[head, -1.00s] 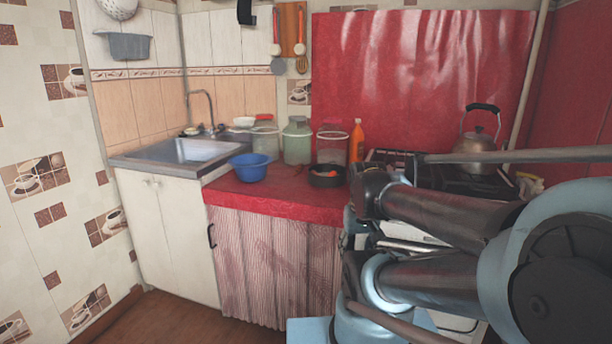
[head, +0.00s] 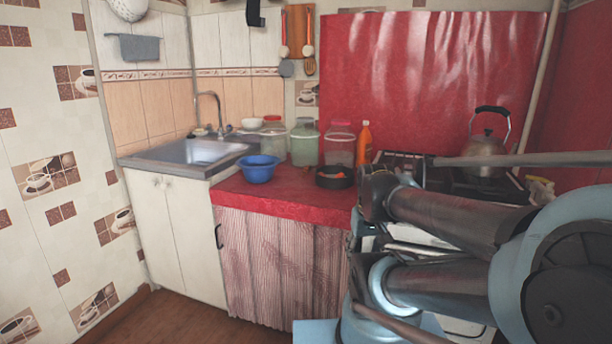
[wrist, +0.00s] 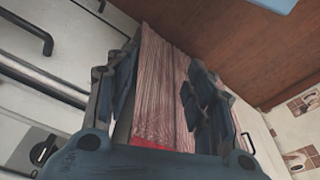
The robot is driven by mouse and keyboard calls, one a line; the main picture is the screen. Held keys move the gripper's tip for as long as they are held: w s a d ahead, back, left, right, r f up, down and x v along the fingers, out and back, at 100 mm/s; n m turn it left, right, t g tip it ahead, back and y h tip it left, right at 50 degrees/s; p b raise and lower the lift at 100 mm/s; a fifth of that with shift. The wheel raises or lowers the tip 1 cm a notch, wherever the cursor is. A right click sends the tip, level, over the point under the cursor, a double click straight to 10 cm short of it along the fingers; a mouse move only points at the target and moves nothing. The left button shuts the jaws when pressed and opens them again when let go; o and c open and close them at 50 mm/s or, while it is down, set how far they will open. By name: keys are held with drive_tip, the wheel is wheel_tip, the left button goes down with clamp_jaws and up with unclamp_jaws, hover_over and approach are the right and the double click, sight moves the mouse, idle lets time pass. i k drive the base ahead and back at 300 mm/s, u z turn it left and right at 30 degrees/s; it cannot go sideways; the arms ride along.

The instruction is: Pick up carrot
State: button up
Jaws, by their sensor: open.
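A small orange-red patch (head: 335,169) shows inside the black pan (head: 333,181) on the red counter; it may be the carrot, but it is too small to be sure. My gripper (wrist: 157,95) is open in the wrist view, with its two fingers apart and nothing between them. Behind the fingers is the striped curtain (wrist: 160,75) under the counter. The carrot does not show in the wrist view. In the head view my arm fills the right side, and I cannot make out the fingers there.
A blue bowl (head: 258,169) stands left of the pan. Several jars, one of them green (head: 305,143), and an orange bottle (head: 364,144) stand behind it. A kettle (head: 486,152) is on the stove at right. The sink (head: 195,152) is at left. Red counter is bare between bowl and pan.

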sight(307, 168)
drive_tip(key=z, duration=1.75)
drive_tip(key=k, duration=1)
drive_tip(key=u, duration=1.6)
drive_tip(key=i, duration=1)
